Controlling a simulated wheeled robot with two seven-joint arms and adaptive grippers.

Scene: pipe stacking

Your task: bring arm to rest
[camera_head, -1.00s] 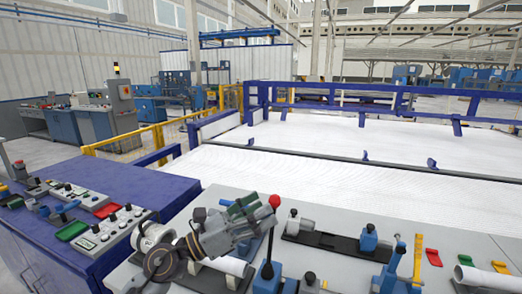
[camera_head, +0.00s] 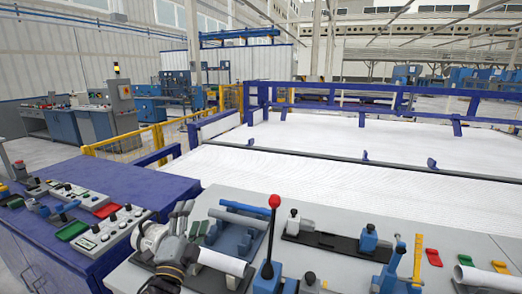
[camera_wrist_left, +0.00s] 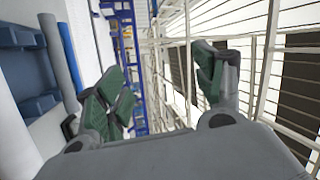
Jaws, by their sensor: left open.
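My left gripper (camera_head: 180,212) is at the lower left of the head view, at the left end of the grey work table (camera_head: 335,190). Its fingers point up and away from me. In the left wrist view the gripper (camera_wrist_left: 160,85) shows two green-padded fingers spread wide with nothing between them. A light grey pipe (camera_head: 238,217) lies in a dark holder to the right of the gripper. A white pipe (camera_head: 222,262) lies nearer, just right of my left wrist.
A lever with a red knob (camera_head: 274,202) stands right of the pipes. Blue clamps (camera_head: 368,238) and a yellow upright (camera_head: 417,262) stand farther right. A blue cabinet (camera_head: 85,180) with control panels is at the left.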

